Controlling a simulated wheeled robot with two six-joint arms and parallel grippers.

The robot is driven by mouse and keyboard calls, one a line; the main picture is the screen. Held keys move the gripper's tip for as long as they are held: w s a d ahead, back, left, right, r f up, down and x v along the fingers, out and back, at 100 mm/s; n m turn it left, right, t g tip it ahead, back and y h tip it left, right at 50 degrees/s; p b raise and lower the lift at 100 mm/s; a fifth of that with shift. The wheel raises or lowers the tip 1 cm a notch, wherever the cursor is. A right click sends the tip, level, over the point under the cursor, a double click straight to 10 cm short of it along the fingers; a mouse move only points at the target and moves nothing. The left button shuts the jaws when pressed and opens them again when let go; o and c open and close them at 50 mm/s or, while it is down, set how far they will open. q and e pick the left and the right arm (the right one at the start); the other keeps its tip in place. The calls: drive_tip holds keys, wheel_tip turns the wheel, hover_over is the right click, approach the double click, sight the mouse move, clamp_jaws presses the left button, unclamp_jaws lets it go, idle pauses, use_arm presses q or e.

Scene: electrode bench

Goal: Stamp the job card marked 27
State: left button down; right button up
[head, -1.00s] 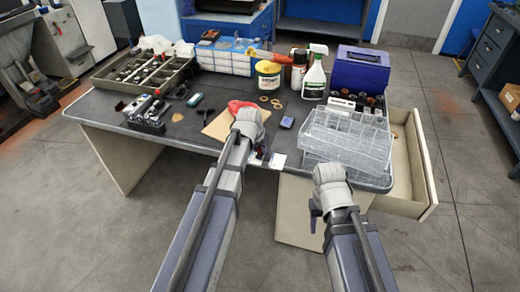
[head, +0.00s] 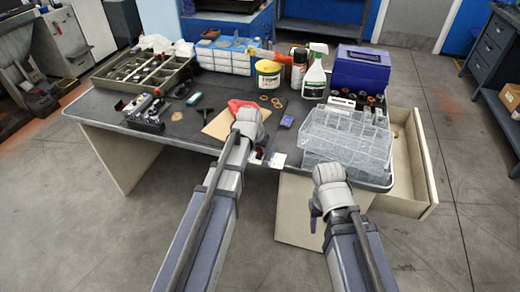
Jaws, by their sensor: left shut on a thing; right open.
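My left gripper (head: 257,155) is at the front edge of the bench, mostly hidden behind my own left wrist. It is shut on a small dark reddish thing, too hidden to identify. A small white card (head: 278,160) lies at the bench edge just right of it. Its marking is too small to read, so I cannot tell whether it is the card marked 27. My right gripper (head: 315,212) is open, pointing down in front of the bench, below the clear organizer. A small dark blue block (head: 287,121) lies on the bench between the arms.
A red cloth (head: 238,104) lies on a brown board (head: 217,126) behind my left wrist. A clear compartment organizer (head: 345,140) fills the right front. A divided tray (head: 140,75), yellow tub (head: 268,73), spray bottle (head: 315,75) and blue box (head: 360,68) stand further back. An open drawer (head: 415,165) sticks out right.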

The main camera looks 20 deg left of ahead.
idle(0.5)
use_arm(q)
wheel_tip(320, 180, up, 7)
drive_tip(key=p, duration=0.7)
idle(0.7)
